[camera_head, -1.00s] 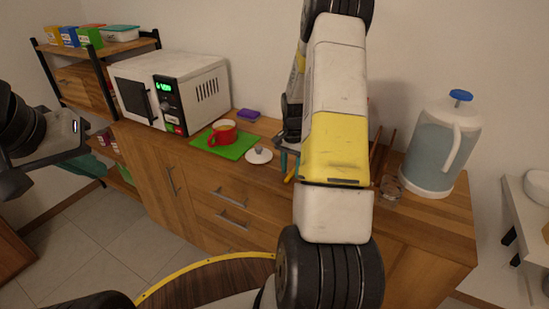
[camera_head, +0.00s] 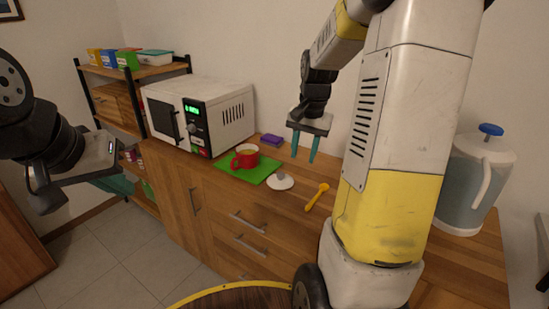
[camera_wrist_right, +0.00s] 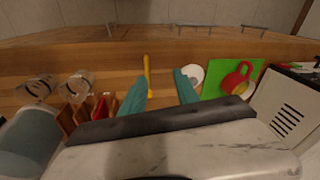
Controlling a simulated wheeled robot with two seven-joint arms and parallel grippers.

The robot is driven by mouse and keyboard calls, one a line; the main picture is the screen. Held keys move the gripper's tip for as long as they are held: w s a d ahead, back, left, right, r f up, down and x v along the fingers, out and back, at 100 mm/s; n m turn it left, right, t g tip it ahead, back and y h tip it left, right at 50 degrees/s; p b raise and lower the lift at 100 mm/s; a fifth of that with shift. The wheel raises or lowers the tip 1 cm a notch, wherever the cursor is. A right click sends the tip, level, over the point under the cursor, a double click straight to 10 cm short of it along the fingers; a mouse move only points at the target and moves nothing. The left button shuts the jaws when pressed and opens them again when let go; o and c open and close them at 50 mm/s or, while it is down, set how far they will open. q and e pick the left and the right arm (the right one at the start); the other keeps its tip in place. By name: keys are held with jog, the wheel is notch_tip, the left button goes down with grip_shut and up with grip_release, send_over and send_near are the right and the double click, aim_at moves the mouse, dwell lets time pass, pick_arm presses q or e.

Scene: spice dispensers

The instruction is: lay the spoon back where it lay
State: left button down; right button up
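The yellow spoon (camera_head: 317,196) lies on the wooden counter, to the right of a white lid (camera_head: 281,181). In the right wrist view the spoon (camera_wrist_right: 146,75) lies beyond the fingers, its lower part near the left fingertip. My right gripper (camera_head: 303,158) is above the counter behind the spoon, its two teal fingers apart with nothing between them. It also shows open in the right wrist view (camera_wrist_right: 160,85). My left gripper (camera_head: 75,180) is at the left, away from the counter; its fingertips are not clear.
A red mug (camera_head: 245,156) stands on a green mat (camera_head: 236,170), with a purple sponge (camera_head: 271,140) behind. A microwave (camera_head: 200,113) is left. A water jug (camera_head: 472,183) stands right, with glass jars (camera_wrist_right: 78,86) and spice holders nearby in the wrist view.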

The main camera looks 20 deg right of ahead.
jog(key=s+a+r+n+t+y, duration=0.1)
jog(key=s+a+r+n, duration=0.3)
jog(key=s, duration=0.5)
jog(key=s+a+r+n+t, duration=0.3)
jog(key=s+a+r, duration=0.3)
jog(key=s+a, duration=0.2)
jog(key=shift+s+a+n+y, duration=0.2)
jog(key=shift+s+n+y, duration=0.2)
jog(key=shift+s, duration=0.55)
